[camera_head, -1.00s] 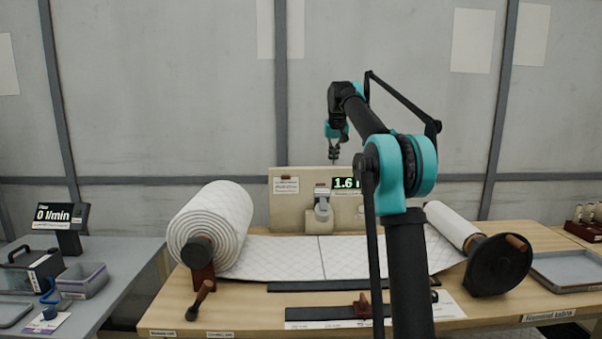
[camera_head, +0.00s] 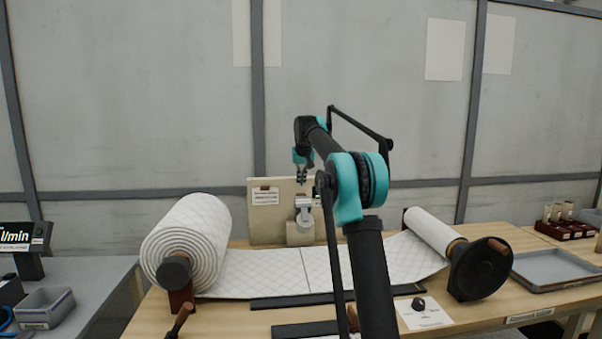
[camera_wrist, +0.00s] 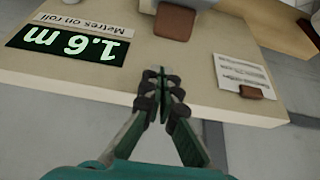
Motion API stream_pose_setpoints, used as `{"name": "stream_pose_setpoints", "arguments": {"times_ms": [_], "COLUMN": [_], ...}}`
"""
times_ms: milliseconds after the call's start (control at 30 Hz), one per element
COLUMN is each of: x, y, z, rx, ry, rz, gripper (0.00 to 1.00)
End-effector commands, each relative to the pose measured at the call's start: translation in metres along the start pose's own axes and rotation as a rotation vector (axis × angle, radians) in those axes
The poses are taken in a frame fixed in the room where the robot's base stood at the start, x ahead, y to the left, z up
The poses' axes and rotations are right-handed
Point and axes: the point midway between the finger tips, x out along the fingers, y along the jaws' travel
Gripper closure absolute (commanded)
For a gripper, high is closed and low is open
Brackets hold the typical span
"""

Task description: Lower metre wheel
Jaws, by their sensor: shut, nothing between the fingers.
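The metre wheel unit (camera_head: 304,210), a light grey part on a pale block, stands at the front of the beige back panel (camera_head: 262,224), above the white quilted wadding (camera_head: 265,272). My gripper (camera_head: 301,180) is shut and empty, just above the wheel unit in the head view. In the wrist view my gripper (camera_wrist: 160,75) points at the panel's upper edge, and its fingertips are together. The panel's display (camera_wrist: 68,43) reads 1.6 m, upside down here; my arm hides it in the head view. The wheel itself cannot be made out in the wrist view.
A large wadding roll (camera_head: 190,240) stands at left and a thinner roll (camera_head: 433,231) with a black crank disc (camera_head: 479,270) at right. A grey tray (camera_head: 555,270) lies far right. Dark bars (camera_head: 310,299) and a wooden-handled lever (camera_head: 180,320) are in front.

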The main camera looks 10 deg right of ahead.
Motion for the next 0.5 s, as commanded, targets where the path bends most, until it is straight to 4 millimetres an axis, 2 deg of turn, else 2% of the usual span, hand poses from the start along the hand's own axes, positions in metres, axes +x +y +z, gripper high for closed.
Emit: {"name": "stream_pose_setpoints", "arguments": {"times_ms": [200,500], "x": [0.005,0.006], "y": [0.0,0.0], "z": [0.021,0.027], "rx": [0.0,0.0], "ry": [0.0,0.0], "rz": [0.0,0.0], "gripper": [1.0,1.0]}}
